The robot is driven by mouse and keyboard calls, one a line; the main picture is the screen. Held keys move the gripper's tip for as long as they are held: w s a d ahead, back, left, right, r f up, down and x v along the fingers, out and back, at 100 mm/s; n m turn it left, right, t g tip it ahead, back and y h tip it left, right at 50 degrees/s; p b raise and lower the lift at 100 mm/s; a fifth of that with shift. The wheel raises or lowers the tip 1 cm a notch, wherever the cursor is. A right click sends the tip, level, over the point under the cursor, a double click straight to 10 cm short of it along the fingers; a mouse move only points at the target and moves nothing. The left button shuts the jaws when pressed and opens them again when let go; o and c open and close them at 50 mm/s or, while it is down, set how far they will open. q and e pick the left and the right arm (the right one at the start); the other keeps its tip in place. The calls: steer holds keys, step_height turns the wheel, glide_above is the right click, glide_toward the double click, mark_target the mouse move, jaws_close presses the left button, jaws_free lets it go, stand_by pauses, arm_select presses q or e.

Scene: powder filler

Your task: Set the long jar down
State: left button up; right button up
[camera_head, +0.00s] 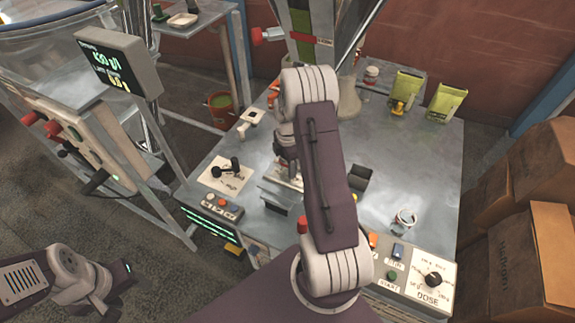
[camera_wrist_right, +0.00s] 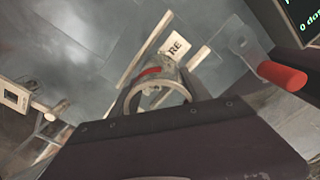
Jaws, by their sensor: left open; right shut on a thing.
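The long jar (camera_wrist_right: 157,93) shows in the right wrist view as a round, pale-rimmed opening with a red band at its edge, just past my dark wrist housing. My right gripper (camera_head: 287,165) is shut on it, over the middle of the metal table. In the head view my right arm hides most of the jar and the fingertips. I cannot tell whether the jar touches the surface below. My left gripper (camera_head: 125,272) is open and empty at the lower left, away from the table.
The metal table (camera_head: 420,170) has bare room on its right side, with a small cup (camera_head: 404,218) near the front. A dose dial panel (camera_head: 433,279) is at the front right. Two green pouches (camera_head: 446,101) stand at the back right. Cardboard boxes (camera_head: 510,255) are stacked at the right.

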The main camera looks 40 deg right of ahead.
steer(key=o, duration=1.4)
steer(key=shift+f, duration=0.1)
